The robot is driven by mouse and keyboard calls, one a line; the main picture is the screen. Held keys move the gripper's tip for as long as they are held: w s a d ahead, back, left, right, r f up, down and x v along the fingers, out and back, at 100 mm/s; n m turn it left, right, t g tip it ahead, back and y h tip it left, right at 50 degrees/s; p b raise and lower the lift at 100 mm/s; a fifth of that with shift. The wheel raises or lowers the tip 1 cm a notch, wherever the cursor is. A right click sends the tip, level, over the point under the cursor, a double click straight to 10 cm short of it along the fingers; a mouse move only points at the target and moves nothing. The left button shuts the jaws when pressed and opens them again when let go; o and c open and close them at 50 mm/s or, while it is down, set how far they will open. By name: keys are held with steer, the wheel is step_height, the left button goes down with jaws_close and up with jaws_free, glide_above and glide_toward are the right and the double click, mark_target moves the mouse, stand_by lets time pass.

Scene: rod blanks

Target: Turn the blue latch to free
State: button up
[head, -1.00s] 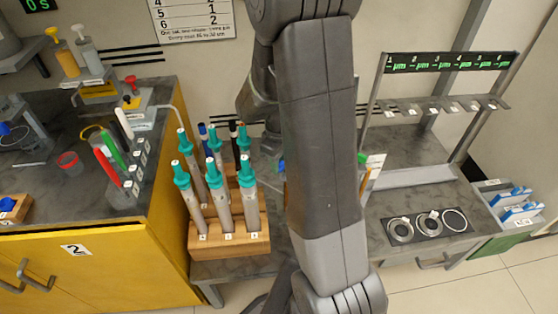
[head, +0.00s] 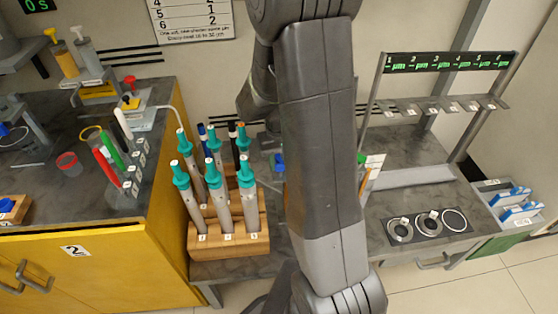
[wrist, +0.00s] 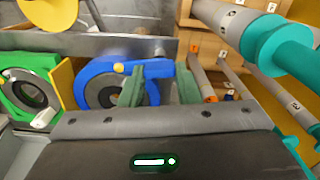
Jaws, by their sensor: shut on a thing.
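The blue latch (wrist: 97,84) is a round blue collar with a short arm reaching right and a yellow dot on top, in the wrist view. My gripper (wrist: 160,88) has its two green fingers on either side of the latch's arm and is shut on it. The near finger hides part of the collar and arm. In the head view my arm covers the latch area; a small blue piece (head: 279,162) shows at the arm's left edge, and I cannot tell if it is the latch.
A green round fitting (wrist: 28,92) sits left of the latch. Teal-capped rods stand in a wooden rack (head: 230,243) close on the right in the wrist view. A grey plate (wrist: 90,44) runs behind the latch. A bench with ring holders (head: 428,226) is at right.

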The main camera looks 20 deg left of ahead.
steer(key=shift+m, duration=0.9)
steer(key=shift+w, duration=0.1)
steer(key=o, duration=1)
steer(key=shift+r, duration=0.1)
step_height(320, 180, up, 14)
steer(key=shift+f+p, duration=0.15)
steer(key=shift+p, duration=0.65)
steer(key=shift+f, duration=0.1)
step_height(320, 180, down, 14)
steer(key=shift+r+b, duration=0.15)
steer(key=shift+b, duration=0.65)
